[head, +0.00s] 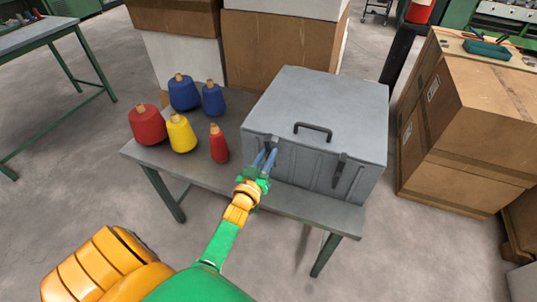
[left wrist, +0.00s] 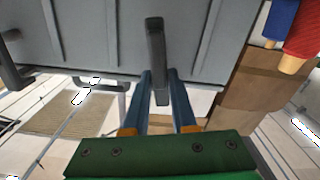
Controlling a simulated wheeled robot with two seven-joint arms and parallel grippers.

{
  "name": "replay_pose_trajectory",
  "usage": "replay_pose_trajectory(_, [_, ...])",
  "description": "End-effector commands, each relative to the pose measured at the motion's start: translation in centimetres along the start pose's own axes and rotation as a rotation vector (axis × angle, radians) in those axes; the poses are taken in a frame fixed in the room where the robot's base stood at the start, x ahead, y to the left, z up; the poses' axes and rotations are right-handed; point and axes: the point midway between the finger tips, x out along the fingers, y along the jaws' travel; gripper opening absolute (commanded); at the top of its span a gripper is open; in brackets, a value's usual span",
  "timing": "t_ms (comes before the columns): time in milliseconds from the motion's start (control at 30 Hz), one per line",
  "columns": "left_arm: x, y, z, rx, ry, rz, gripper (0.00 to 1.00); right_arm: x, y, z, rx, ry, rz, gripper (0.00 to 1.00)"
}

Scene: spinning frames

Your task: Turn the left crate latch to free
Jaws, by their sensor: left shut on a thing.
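A grey crate (head: 315,118) stands on a table, with a dark left latch (head: 271,142) and a dark right latch (head: 340,168) on its front face. My left gripper (head: 265,158) is at the left latch, its blue fingers reaching to the crate front. In the left wrist view the dark latch (left wrist: 155,42) runs down between the two fingertips of my left gripper (left wrist: 159,76), which is shut on it. The latch looks close to upright along the crate face. The fingers partly hide its lower part in the head view. My right gripper is not in view.
Red, blue and yellow thread cones (head: 181,136) stand left of the crate on the grey table (head: 300,205). Cardboard boxes (head: 468,125) are stacked at right, with more behind the table.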

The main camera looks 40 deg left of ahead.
Motion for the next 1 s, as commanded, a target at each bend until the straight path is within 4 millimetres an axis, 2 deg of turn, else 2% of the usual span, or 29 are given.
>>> replay_pose_trajectory(467, [0.0, -1.2, 0.2, -0.449, 0.001, 0.001, 0.0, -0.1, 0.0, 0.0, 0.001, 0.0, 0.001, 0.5])
replay_pose_trajectory(1000, [0.0, -2.2, 1.2, -0.959, 0.001, 0.002, 0.0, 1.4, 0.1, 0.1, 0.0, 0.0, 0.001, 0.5])
